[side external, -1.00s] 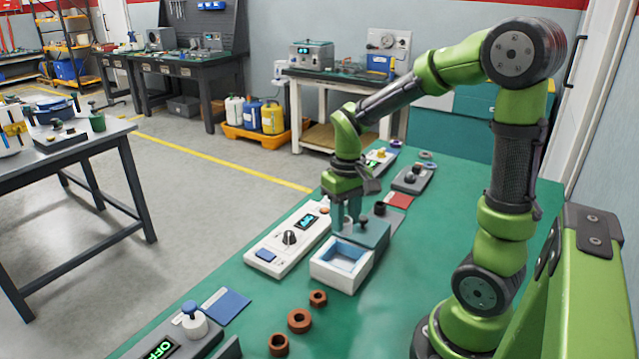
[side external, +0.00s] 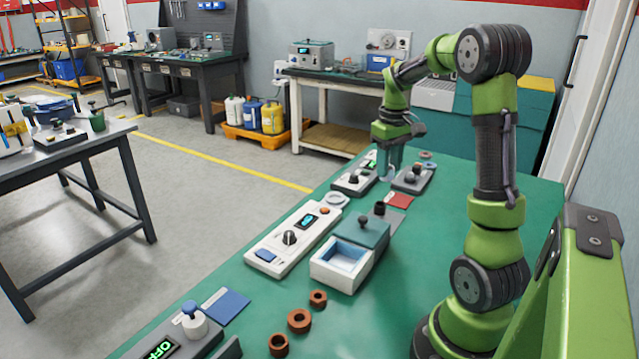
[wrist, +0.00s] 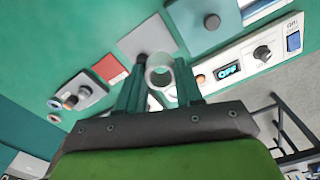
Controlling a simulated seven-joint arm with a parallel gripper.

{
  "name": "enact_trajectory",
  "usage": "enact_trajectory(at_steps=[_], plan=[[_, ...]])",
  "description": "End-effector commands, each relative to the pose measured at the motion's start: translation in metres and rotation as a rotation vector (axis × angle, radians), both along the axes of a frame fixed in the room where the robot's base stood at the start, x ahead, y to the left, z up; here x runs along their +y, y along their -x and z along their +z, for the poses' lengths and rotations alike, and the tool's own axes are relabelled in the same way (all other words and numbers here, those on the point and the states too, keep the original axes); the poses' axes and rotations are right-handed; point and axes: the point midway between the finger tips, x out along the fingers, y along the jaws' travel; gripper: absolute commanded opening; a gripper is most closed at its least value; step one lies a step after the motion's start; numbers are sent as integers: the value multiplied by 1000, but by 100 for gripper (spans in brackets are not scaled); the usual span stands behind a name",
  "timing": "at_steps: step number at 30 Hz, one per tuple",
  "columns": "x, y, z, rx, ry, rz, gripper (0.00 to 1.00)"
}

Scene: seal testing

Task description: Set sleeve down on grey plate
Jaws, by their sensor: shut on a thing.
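A pale, translucent ring-shaped sleeve (wrist: 160,72) is between the fingertips of my gripper (wrist: 162,80) in the wrist view, and my gripper is shut on it. In the side view my gripper (side external: 389,170) points down, held above the far part of the green bench between two small control units; the sleeve is hard to make out there. The grey plate (wrist: 150,33) lies beyond the fingertips in the wrist view, next to a red plate (wrist: 110,69).
A white box (side external: 338,277) with a teal lid part (side external: 366,230) and black knob stands nearer the camera. A long white control unit (side external: 290,240) lies beside it. A pale ring (side external: 337,199), two dark-knobbed units and several brown nuts (side external: 300,320) are on the bench.

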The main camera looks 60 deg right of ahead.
Motion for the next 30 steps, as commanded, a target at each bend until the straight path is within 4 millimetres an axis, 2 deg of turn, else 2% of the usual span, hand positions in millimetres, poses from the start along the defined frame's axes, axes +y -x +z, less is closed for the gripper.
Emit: enact_trajectory(at_steps=[1,3,9,14,21,30], plan=[[-10,4,-1,0,1,-5,3],[-16,7,-7,3,-2,0,3],[-14,6,-41,3,-3,2,3],[-14,6,-61,2,-1,1,3],[-14,6,-105,2,-2,1,3],[-13,6,-140,2,-2,1,3]])
